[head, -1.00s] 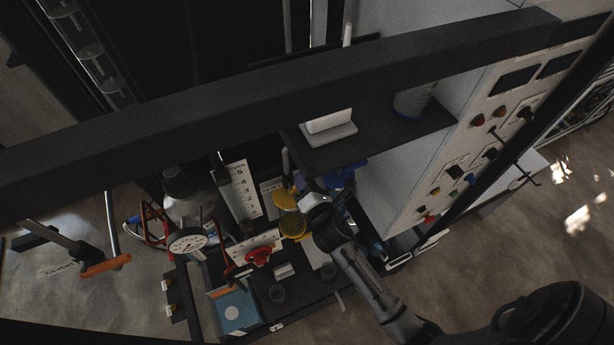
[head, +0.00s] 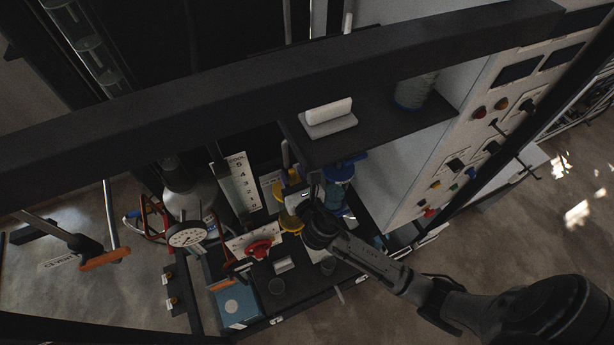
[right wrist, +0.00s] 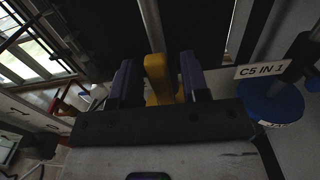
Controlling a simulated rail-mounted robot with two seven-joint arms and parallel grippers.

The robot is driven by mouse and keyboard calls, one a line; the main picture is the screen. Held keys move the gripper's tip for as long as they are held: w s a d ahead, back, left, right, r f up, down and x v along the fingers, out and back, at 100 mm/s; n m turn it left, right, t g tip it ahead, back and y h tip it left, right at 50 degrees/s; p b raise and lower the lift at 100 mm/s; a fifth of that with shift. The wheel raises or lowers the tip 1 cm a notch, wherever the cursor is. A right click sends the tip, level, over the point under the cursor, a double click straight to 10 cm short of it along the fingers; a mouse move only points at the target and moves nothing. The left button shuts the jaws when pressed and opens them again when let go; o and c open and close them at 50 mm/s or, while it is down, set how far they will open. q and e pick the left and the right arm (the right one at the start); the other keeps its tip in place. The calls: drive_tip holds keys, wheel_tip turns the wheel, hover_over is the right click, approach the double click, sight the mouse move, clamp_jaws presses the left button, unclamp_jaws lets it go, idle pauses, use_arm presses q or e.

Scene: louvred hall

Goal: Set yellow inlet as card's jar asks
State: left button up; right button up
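The yellow inlet handle (head: 291,193) is partly hidden by my right gripper (head: 298,200) in the head view. In the right wrist view, the yellow handle (right wrist: 159,78) stands between the two dark fingers of my right gripper (right wrist: 158,85). A finger lies close on each side, and I cannot tell whether they press on it. A white scale card (head: 240,182) marked with numbers up to 5 stands left of the gripper. My left gripper is out of view.
A red handwheel (head: 259,249), a dial gauge (head: 187,234) and a blue box (head: 236,305) crowd the bench. A dark shelf (head: 375,130) and a thick beam (head: 270,85) overhang it.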

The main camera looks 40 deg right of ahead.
sight(293, 177)
drive_tip(key=shift+o, duration=0.5)
drive_tip(key=shift+s, duration=0.1)
drive_tip(key=shift+s+a, duration=0.15)
drive_tip(key=shift+s, duration=0.15)
drive_tip(key=v, duration=0.4)
drive_tip(key=shift+s+a, duration=0.1)
drive_tip(key=shift+s, duration=0.25)
drive_tip(key=shift+s+a, duration=0.15)
drive_tip(key=shift+s, duration=0.55)
